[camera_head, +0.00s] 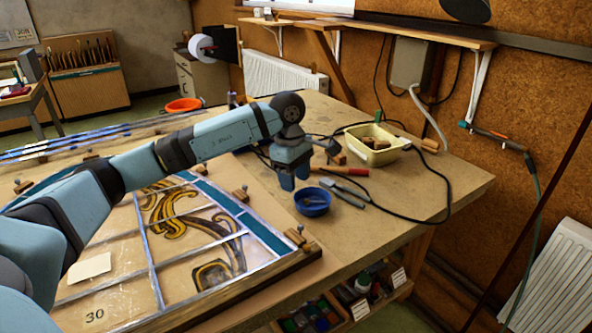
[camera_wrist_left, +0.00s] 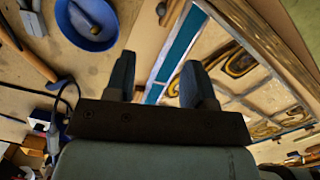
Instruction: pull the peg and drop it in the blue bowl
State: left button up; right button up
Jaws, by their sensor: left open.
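The blue bowl (camera_head: 312,209) stands on the bench right of the leaded panel, and it fills the upper left of the left wrist view (camera_wrist_left: 65,28). A grey, round-ended object (camera_wrist_left: 92,20) lies in it; I cannot tell what it is. Small wooden pegs with metal tops stand along the panel's edge, one at its right side (camera_head: 240,194) and one at the near corner (camera_head: 296,236). My left gripper (camera_head: 294,182) is open and empty, pointing down just behind and left of the bowl, above the bench. My right gripper is out of view.
The leaded panel (camera_head: 130,249) covers the bench's left part. Bare bench top (camera_head: 400,205) lies right of the bowl.

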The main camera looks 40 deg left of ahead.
aim_at(300, 225)
pick_arm(q)
jog(key=f, duration=0.4)
jog(key=d+f, duration=0.1)
jog(key=f, duration=0.7)
jog(key=shift+s+d+p, duration=0.15)
jog(key=shift+d+p, duration=0.15)
jog(key=shift+d, duration=0.05)
jog(key=shift+f, duration=0.8)
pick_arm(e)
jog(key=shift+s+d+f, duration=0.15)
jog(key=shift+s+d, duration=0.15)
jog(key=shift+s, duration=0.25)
pick_arm(q)
grip_shut()
jog(key=c, duration=0.8)
grip_release()
grip_shut()
